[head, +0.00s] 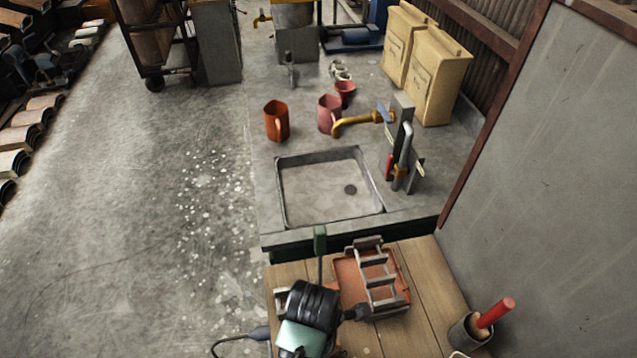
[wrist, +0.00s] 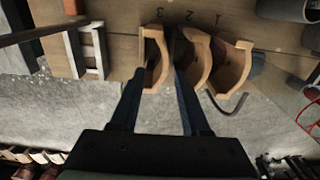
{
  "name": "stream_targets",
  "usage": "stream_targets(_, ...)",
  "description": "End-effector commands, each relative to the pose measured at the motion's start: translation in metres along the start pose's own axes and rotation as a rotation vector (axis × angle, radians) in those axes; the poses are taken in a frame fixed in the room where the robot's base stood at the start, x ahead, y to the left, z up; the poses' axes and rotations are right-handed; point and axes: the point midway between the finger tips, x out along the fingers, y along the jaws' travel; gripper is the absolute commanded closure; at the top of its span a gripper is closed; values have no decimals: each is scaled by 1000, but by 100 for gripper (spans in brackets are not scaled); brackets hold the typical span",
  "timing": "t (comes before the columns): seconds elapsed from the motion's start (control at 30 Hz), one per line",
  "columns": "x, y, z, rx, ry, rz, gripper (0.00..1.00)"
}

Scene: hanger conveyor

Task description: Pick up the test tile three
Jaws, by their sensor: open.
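In the wrist view, several curved terracotta tiles stand in a row at the edge of a wooden top (wrist: 120,22), beside the painted numbers 3, 2 and 1. Test tile three (wrist: 154,72) is the leftmost, by the number 3. My gripper (wrist: 159,70) is open. Its two dark fingers reach up to this tile, one on each side of its near end. I cannot tell whether they touch it. The tile by number 2 (wrist: 194,72) is close beside the right finger. In the head view, the tiles are hidden behind my arm.
A pale slatted rack (wrist: 86,50) stands left of the tiles; in the head view a grey rack (head: 378,283) lies on an orange-red base. A grey cup with a red-handled tool (head: 492,318) is at right. A sink counter (head: 268,222) lies behind the bench.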

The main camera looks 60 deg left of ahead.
Motion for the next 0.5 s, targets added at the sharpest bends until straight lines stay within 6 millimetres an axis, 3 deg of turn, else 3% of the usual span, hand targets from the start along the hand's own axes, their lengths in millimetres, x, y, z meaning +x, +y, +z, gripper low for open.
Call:
stream_targets(0.17, 10, -2, 2, 3, 1, -2, 54)
stream_targets(0.5, 51, -7, 7, 2, 0, 1, 54)
